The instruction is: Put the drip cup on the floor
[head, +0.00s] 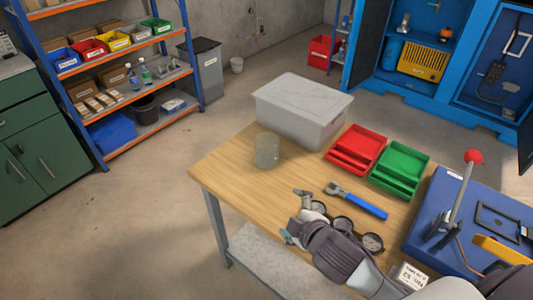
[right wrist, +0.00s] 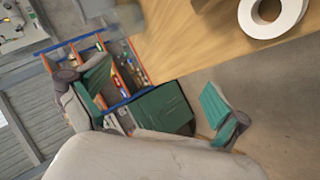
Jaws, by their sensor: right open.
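The drip cup seems to be the translucent grey-green cup (head: 266,150), standing upright on the wooden table (head: 225,165) near its far left edge. A blurred see-through shape at the top of the right wrist view may be the same cup (right wrist: 127,16). My right gripper (head: 292,216) is open and empty above the table's left front edge, nearer than the cup and apart from it. Its two green-padded fingers are spread in the right wrist view (right wrist: 157,90). The floor (head: 130,215) left of the table is bare. My left gripper is not in view.
A grey lidded box (head: 300,105) stands behind the cup. Red (head: 357,150) and green trays (head: 400,168), a blue-handled wrench (head: 360,202) and gauges (head: 372,242) lie to the right. A white ring (right wrist: 274,14) shows on the table. A shelf (head: 125,95) stands far left.

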